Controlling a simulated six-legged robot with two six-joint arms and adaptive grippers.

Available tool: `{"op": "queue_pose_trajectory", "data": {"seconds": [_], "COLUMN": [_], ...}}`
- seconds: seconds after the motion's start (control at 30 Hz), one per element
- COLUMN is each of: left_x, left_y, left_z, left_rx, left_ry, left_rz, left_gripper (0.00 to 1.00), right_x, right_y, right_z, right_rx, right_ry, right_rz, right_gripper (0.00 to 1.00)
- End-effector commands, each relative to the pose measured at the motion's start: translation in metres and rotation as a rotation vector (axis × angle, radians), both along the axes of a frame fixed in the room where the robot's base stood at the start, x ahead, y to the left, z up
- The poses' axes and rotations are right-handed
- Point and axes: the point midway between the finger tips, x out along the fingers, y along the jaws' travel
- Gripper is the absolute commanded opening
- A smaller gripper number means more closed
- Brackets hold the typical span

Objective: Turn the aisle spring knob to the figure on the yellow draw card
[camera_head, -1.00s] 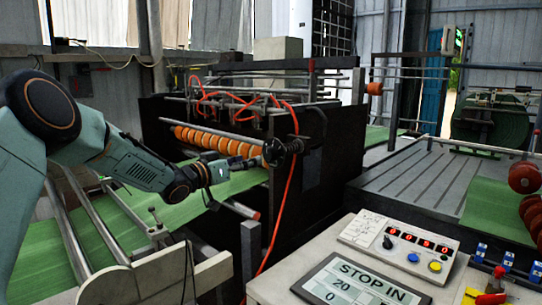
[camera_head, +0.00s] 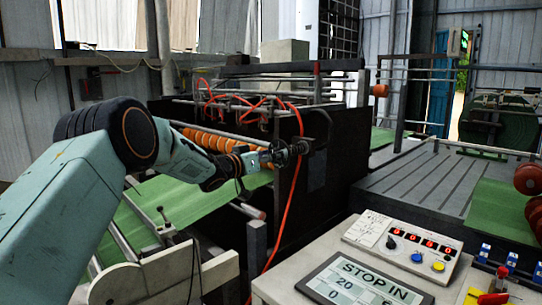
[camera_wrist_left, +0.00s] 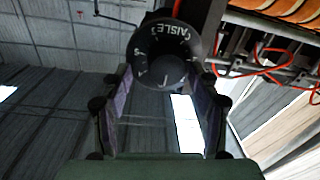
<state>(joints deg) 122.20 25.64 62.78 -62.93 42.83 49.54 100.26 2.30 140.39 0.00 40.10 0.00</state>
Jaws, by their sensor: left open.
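The aisle spring knob (camera_wrist_left: 163,48) is a round black dial with white "AISLE" lettering and figures around its face, in the left wrist view. A smaller dark grip (camera_wrist_left: 166,73) stands out from its middle. My left gripper (camera_wrist_left: 162,82) is open, with one finger on each side below the dial; I cannot tell whether either touches the grip. In the head view my left gripper (camera_head: 264,159) is at the dark knob (camera_head: 281,153) on the machine's near corner. I cannot make out a yellow draw card. My right gripper is not in view.
The black machine frame (camera_head: 335,155) carries orange rollers (camera_head: 215,141) and red hoses (camera_head: 290,190). Green sheet (camera_head: 180,203) runs below my left arm.

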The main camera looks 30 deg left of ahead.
Motion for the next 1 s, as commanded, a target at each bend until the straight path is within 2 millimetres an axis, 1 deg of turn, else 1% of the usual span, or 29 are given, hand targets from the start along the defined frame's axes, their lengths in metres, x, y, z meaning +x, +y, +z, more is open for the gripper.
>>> {"op": "queue_pose_trajectory", "data": {"seconds": [0.2, 0.83, 1.0], "left_x": [0.0, -0.0002, -0.0001], "left_y": [0.0005, 0.0001, -0.0002], "left_z": [-0.0011, -0.0008, -0.0011], "left_rx": [0.0, 0.0, 0.007], "left_ry": [0.001, 0.001, 0.0], "left_rz": [0.001, 0.001, 0.0], "left_gripper": [0.61, 0.08, 0.06], "right_x": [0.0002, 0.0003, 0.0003], "right_y": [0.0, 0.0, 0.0], "right_z": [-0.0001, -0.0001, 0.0], "right_rx": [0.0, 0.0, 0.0], "right_ry": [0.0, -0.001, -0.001], "right_rz": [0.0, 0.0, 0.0], "right_gripper": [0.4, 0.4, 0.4]}}
